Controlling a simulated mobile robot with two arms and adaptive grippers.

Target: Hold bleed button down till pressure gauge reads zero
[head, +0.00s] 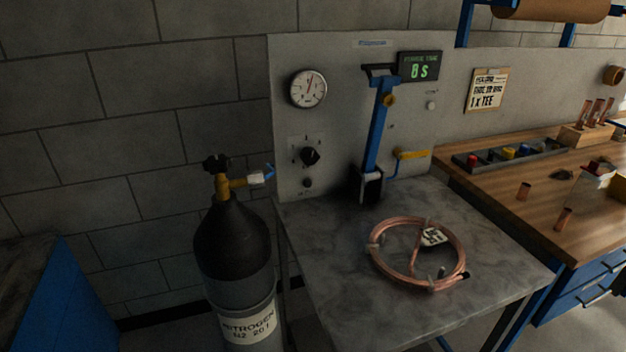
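The round pressure gauge (308,88) is at the upper left of the grey panel. It has a white face, and its red needle points up and slightly right; the numbers are too small to read. Below it is a black knob (310,156) on a small plate. A small dark round button (307,183) sits under the knob. A small pale round button (431,105) sits under the green display. I cannot tell from labels which one is the bleed button. Nothing touches either button. Neither of my grippers is in view.
A coil of copper tube (375,262) with a tag lies on the grey bench (350,315). A blue upright (378,130) stands against the panel (340,55). A green display (419,66) shows seconds. A nitrogen cylinder (232,240) stands left of the bench. A wooden workbench (500,195) is right.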

